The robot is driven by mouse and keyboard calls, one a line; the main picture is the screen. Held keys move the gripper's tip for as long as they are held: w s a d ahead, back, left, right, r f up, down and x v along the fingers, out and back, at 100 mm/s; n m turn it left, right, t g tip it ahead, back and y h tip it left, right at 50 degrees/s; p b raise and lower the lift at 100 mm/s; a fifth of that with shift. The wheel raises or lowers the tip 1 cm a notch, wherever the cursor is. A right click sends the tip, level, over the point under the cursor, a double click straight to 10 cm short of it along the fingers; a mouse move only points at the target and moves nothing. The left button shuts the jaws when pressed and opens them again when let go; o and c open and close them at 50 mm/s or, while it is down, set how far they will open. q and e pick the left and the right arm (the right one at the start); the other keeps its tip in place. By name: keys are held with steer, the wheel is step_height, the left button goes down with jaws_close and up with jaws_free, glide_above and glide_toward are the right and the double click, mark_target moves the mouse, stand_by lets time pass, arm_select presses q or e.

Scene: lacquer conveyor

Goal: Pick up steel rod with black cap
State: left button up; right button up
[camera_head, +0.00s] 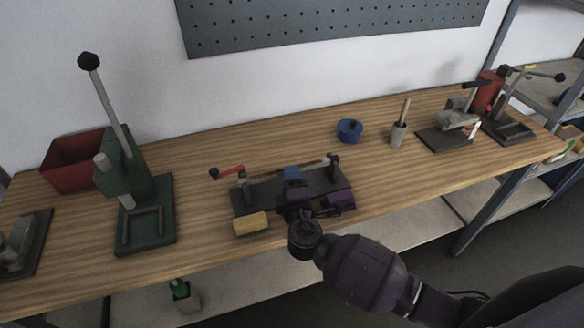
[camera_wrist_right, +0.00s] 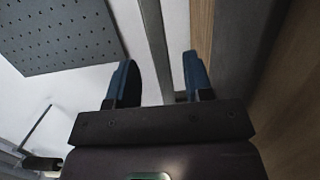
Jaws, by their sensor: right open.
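On a dark fixture (camera_head: 245,203) in the middle of the bench, a light steel rod (camera_head: 317,164) runs roughly left to right, with a black end (camera_head: 333,160) at its right. My right gripper (camera_head: 291,174) is over the fixture's middle and hides part of the rod. In the right wrist view its two blue fingers (camera_wrist_right: 160,80) are apart, and a long grey bar (camera_wrist_right: 155,45) passes between them in the picture. I cannot tell whether they touch it or whether it is that rod. My left gripper is not in view.
A red-handled crank (camera_head: 228,171) is at the fixture's left. A yellow block (camera_head: 250,223) and purple block (camera_head: 341,200) lie in front. A green press (camera_head: 147,205) with a tall black-knobbed lever stands left. A blue round pot (camera_head: 350,131) and grey holder (camera_head: 397,134) stand behind right.

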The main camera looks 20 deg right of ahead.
steer(key=shift+w+d, duration=0.15)
steer(key=shift+w, duration=0.85)
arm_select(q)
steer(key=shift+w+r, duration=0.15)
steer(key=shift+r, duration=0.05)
arm_select(e)
steer(key=shift+f, duration=0.1)
steer(key=shift+c, duration=0.8)
jaws_close()
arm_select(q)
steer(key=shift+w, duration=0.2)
